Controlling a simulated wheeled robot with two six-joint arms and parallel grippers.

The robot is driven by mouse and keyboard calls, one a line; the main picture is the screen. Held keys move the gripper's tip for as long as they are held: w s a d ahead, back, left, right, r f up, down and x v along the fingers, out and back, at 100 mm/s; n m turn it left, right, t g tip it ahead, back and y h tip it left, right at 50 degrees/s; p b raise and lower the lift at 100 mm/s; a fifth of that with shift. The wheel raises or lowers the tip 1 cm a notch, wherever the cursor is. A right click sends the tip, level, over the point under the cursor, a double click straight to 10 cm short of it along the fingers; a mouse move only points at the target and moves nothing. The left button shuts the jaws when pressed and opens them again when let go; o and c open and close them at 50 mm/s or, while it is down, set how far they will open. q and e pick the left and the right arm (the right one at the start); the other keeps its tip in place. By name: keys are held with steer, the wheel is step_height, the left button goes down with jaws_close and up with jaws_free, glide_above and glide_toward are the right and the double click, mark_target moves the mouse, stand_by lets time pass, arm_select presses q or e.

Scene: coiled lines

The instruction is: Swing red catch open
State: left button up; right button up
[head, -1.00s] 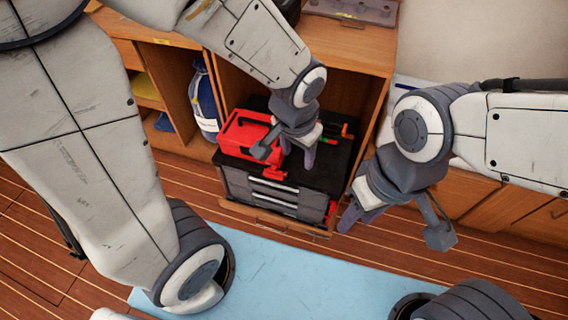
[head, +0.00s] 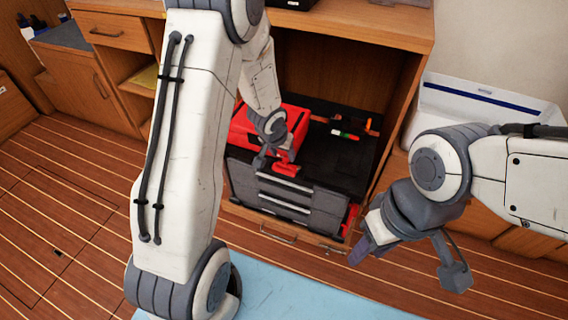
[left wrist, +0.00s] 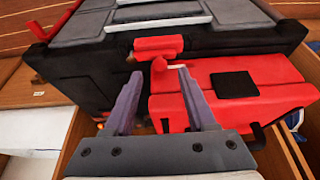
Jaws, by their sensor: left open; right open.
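A black and grey toolbox (head: 288,198) stands in the open cabinet bay. A red catch (head: 286,169) sits at its front top edge; it also shows in the left wrist view (left wrist: 158,46), just beyond my fingertips. Another red catch (head: 351,218) is on the toolbox's right front side. My left gripper (head: 270,155) is open over the front top edge. In the left wrist view its two fingers (left wrist: 158,76) are spread with the catch's small red end near the right fingertip; I cannot tell whether they touch. My right gripper (head: 408,262) is open and empty, right of the toolbox.
A red box (head: 240,132) lies on the toolbox's top, close to my left gripper. Small coloured tools (head: 345,134) lie toward the back. Cabinet walls (head: 402,110) enclose the bay at the sides. A light blue mat (head: 290,298) lies on the plank floor in front.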

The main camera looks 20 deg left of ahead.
mark_target(285, 159)
arm_select(q)
steer(key=shift+b+x, duration=0.65)
steer(key=shift+x, duration=1.1)
jaws_close()
